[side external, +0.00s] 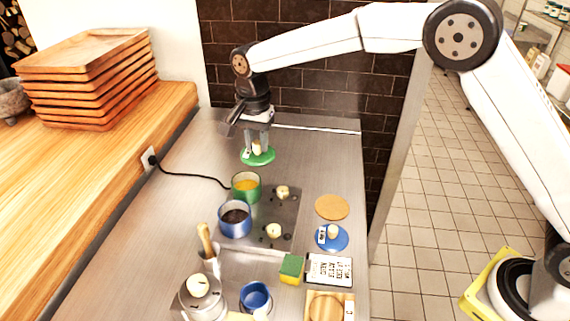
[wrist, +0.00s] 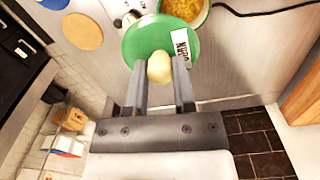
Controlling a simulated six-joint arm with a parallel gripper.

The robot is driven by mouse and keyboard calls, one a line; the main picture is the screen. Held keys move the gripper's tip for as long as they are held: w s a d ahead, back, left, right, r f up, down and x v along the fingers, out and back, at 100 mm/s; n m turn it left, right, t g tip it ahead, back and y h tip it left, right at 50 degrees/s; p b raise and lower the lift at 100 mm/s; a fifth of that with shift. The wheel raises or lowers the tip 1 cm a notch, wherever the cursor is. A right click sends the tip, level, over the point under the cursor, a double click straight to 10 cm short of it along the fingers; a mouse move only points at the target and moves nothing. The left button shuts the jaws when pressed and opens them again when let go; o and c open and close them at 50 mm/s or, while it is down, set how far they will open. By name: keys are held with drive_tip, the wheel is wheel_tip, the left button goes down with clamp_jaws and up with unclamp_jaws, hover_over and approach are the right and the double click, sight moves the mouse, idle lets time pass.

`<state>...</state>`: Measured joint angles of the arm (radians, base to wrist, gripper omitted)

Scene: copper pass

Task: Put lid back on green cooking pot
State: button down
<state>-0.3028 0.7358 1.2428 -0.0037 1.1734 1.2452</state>
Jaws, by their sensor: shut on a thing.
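My gripper (side external: 257,143) is shut on the pale knob of the green lid (side external: 258,156). In the wrist view the two fingers of my gripper (wrist: 160,82) stand on either side of the knob, with the green lid (wrist: 140,43) beyond them and a white label on it. The green pot (side external: 246,188) stands uncovered, with yellow food inside, nearer the camera than the lid in the side view. The pot's yellow contents and green rim (wrist: 188,8) show at the top of the wrist view, partly cut off. I cannot tell how high the lid is above the counter.
A blue pot (side external: 235,221) with dark contents stands beside the green pot. A blue lid (side external: 331,238) and round cork mat (side external: 332,207) lie to the right. A black cable (side external: 195,178) runs to the pot area. A sponge (side external: 291,268) lies nearer the camera.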

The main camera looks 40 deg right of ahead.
sight(243, 152)
drive_tip(key=shift+w+a+f, duration=0.2)
drive_tip(key=shift+w+a, duration=0.35)
drive_tip(key=shift+a, duration=0.1)
drive_tip(key=shift+w+a+f, duration=0.2)
drive_tip(key=shift+w+a, duration=0.35)
drive_tip(key=shift+a, duration=0.1)
drive_tip(key=shift+f, duration=0.2)
drive_tip(key=shift+f, duration=2.95)
drive_tip(key=shift+f, duration=0.2)
unclamp_jaws()
drive_tip(key=shift+r, duration=0.1)
drive_tip(key=shift+r, duration=3.4)
